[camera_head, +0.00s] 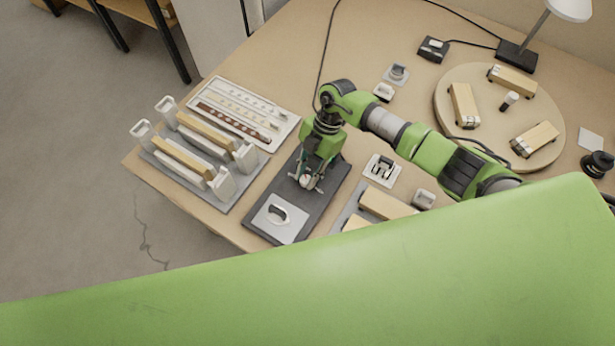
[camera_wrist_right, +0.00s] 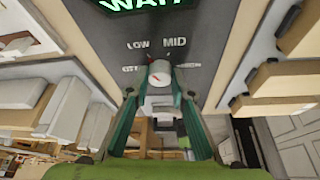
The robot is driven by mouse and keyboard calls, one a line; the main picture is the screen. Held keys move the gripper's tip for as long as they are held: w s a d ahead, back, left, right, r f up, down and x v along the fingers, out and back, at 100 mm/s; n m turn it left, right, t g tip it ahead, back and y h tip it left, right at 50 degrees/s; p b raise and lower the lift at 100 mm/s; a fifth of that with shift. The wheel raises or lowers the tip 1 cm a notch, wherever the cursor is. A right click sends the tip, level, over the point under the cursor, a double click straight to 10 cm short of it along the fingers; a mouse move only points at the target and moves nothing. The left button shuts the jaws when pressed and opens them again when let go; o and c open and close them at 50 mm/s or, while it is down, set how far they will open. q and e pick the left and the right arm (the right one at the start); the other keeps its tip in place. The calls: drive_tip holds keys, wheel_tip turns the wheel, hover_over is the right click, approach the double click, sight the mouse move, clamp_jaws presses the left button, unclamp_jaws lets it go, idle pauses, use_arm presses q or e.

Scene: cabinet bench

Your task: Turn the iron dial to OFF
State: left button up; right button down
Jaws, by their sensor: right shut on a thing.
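The iron dial (camera_wrist_right: 160,75) is a small pale knob with a red mark on the dark station panel (camera_head: 266,199). In the wrist view, the labels LOW and MID stand beyond it, with partly hidden labels at its left and right. I cannot tell which label the red mark points to. My right gripper (camera_head: 308,183) reaches down over the panel and is shut on the dial; its fingers (camera_wrist_right: 160,97) stand on either side of the knob. The dial also shows as a pale spot in the head view (camera_head: 306,181). My left gripper is not in view.
A green-lit display (camera_wrist_right: 145,4) reads something like WAIT. A pale plate with a dark handle (camera_head: 278,214) lies at the panel's near end. A rack (camera_head: 205,178) stands left. Small switches (camera_head: 381,169) sit right of the panel. A round board (camera_head: 450,122) holds several blocks.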

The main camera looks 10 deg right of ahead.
drive_tip(key=n+b, duration=0.2)
drive_tip(key=n+g+h+b, duration=0.1)
drive_tip(key=n, duration=0.1)
drive_tip(key=n+h+b, duration=0.1)
drive_tip(key=n+b, duration=0.1)
drive_tip(key=shift+w+a+f+b, duration=0.15)
drive_tip(key=shift+w+f+b, duration=0.05)
drive_tip(key=shift+f+b, duration=0.1)
drive_tip(key=n+h+b, duration=0.1)
drive_tip(key=n+b, duration=0.2)
drive_tip(key=n, duration=0.1)
drive_tip(key=shift+a+r+g, duration=0.1)
drive_tip(key=shift+r+g, duration=0.05)
drive_tip(key=shift+g, duration=0.25)
drive_tip(key=shift+r+n+h+b, duration=0.1)
drive_tip(key=shift+n+h+b, duration=0.3)
drive_tip(key=shift+n+b, duration=0.15)
drive_tip(key=shift+s, duration=0.1)
drive_tip(key=c, duration=1.8)
unclamp_jaws()
drive_tip(key=shift+r, duration=0.1)
